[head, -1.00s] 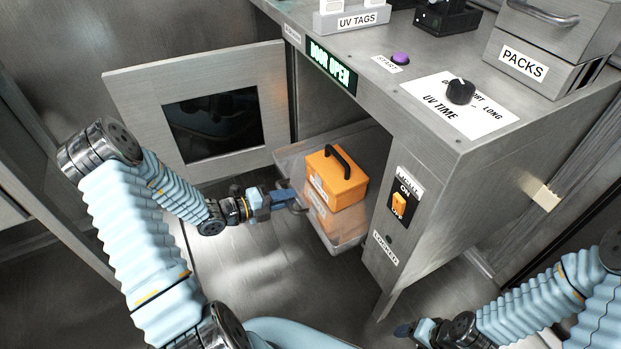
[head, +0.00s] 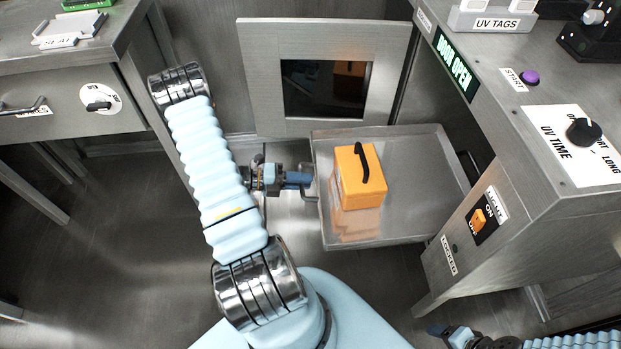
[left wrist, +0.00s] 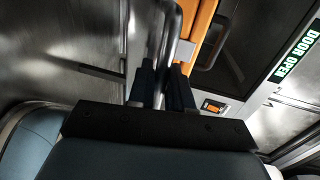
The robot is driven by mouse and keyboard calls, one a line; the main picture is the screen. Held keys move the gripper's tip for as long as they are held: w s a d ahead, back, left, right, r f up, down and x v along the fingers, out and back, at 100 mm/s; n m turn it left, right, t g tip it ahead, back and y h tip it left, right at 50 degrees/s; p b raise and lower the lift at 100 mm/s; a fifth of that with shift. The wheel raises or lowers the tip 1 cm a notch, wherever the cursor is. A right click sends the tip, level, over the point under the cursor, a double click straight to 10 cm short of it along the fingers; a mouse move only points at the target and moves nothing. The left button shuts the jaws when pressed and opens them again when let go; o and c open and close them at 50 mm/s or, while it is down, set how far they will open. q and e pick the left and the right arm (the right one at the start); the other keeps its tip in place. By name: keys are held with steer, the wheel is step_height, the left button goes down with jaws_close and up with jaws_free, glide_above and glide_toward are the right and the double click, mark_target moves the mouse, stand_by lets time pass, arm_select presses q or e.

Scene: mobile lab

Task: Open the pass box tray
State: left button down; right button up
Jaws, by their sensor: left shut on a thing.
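The pass box tray (head: 420,160) is a shallow metal tray standing far out of the pass box (head: 520,190), with its inner end at the opening. An orange case (head: 360,178) with a black handle sits upright on it. My left gripper (head: 308,180) is shut on the tray handle at the tray's left edge. In the left wrist view, the fingers (left wrist: 164,88) close around the metal handle bar (left wrist: 168,40), with the orange case (left wrist: 202,30) just beyond. My right gripper (head: 440,331) is low at the bottom right, away from the tray; its jaws are too small to read.
The pass box door (head: 320,80) stands wide open behind the tray. The sign (head: 453,64) reads DOOR OPEN. A light switch (head: 480,218) is on the box's front. A bench with a drawer (head: 60,110) is at left; open floor lies below the tray.

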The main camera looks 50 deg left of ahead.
arm_select(q)
steer(key=shift+a, duration=0.1)
steer(key=c, duration=1.2)
jaws_free()
steer(key=b+v, duration=0.1)
steer(key=v, duration=1.3)
